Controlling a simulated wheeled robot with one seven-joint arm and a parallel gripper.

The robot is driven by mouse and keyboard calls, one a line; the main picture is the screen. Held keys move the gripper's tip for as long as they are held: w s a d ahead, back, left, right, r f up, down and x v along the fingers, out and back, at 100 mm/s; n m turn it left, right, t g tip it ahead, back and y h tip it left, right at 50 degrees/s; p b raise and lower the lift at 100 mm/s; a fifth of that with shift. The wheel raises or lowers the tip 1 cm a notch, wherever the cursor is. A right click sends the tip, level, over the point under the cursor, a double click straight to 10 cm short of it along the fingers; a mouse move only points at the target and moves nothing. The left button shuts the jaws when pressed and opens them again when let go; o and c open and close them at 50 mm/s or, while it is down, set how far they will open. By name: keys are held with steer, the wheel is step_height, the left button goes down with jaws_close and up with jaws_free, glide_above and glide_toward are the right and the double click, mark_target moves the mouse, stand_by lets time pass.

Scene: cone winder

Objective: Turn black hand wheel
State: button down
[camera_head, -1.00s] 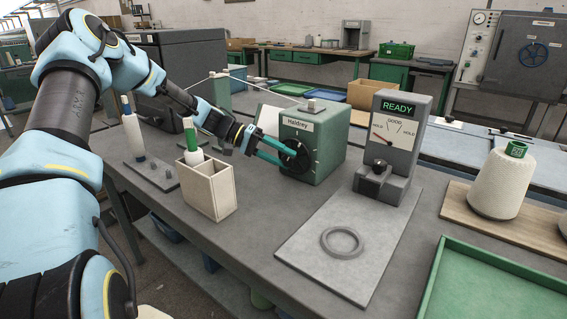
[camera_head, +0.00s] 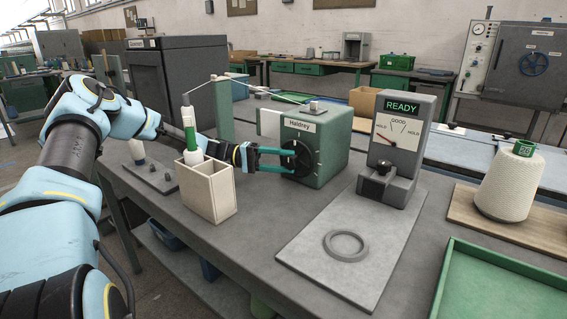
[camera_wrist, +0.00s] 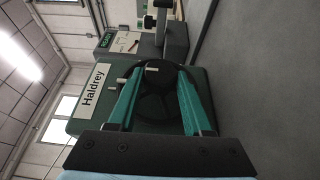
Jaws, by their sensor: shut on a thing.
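The black hand wheel (camera_head: 300,158) is on the left face of the green Haldrey machine (camera_head: 325,146), which stands on the grey bench. My gripper (camera_head: 287,161) reaches it from the left, its teal fingers nearly level and its tips at the wheel. In the wrist view, the fingers (camera_wrist: 160,72) lie across the dark wheel (camera_wrist: 155,95), one to each side of its middle. The jaws are shut on the wheel. The exact contact at the tips is partly hidden. A small light peg shows near the left fingertip.
A grey gauge (camera_head: 394,150) reading READY stands right of the machine. A grey ring (camera_head: 345,245) lies on its plate. A yarn cone (camera_head: 508,185) and green tray (camera_head: 500,285) are at right.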

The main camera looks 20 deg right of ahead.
steer(key=shift+d, duration=0.1)
steer(key=shift+c, duration=1.6)
jaws_free()
